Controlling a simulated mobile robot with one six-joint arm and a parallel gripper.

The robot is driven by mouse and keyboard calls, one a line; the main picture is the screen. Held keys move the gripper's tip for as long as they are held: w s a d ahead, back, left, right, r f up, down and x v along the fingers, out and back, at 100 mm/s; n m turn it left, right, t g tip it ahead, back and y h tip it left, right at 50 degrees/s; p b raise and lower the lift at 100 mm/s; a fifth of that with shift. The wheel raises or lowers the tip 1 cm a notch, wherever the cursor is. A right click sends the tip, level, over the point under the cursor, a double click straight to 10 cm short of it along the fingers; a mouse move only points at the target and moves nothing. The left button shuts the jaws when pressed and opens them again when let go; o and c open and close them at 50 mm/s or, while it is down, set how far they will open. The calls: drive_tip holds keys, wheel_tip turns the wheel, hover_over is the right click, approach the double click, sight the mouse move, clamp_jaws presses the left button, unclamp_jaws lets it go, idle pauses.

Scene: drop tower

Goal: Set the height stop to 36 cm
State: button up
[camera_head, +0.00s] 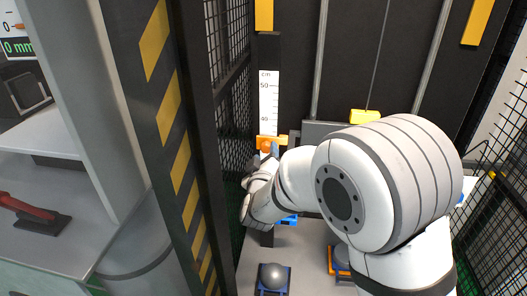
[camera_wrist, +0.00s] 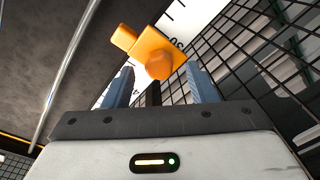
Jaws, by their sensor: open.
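The orange height stop (camera_head: 266,142) sits on the dark upright just below the "40" mark of a white cm scale (camera_head: 268,95). Its exact reading cannot be told. In the wrist view the stop (camera_wrist: 152,48) has a rounded orange knob (camera_wrist: 159,66) facing me. My gripper (camera_wrist: 160,68) is open, with one blue-grey finger on each side of the knob in that view. Contact with the knob cannot be told. In the head view my gripper (camera_head: 270,153) is at the stop, and my arm hides part of the area below and right.
A black mesh cage (camera_head: 235,110) stands close left of the scale, behind a yellow-striped post (camera_head: 168,110). Metal guide rods (camera_head: 319,60) and a yellow block (camera_head: 365,116) are to the right.

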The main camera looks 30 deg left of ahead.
drive_tip(key=shift+w+a, duration=0.2)
drive_tip(key=shift+w, duration=0.4)
clamp_jaws()
